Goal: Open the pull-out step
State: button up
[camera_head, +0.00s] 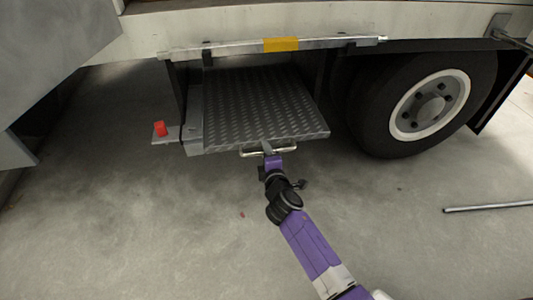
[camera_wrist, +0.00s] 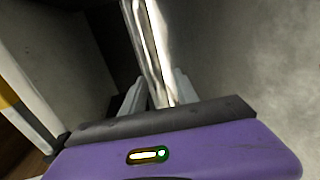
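The pull-out step (camera_head: 262,108) is a grey diamond-plate tread under the truck body. It stands out from beneath the sill, with its front edge toward me. A pale metal bar handle (camera_head: 285,150) runs along its front edge. My gripper (camera_head: 268,150) is at the middle of this handle. In the wrist view, the shiny handle bar (camera_wrist: 150,40) runs between the two grey fingers of my gripper (camera_wrist: 160,85), which lie close against it on both sides. The fingertips are partly hidden by the bar.
A red piece (camera_head: 160,128) sits on a small bracket left of the step. A truck wheel (camera_head: 425,105) stands close on the right. A metal rod (camera_head: 490,206) lies on the floor at right. The concrete floor before the step is mostly clear.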

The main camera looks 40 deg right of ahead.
jog(key=shift+c, duration=0.5)
grip_shut()
dwell(1.0)
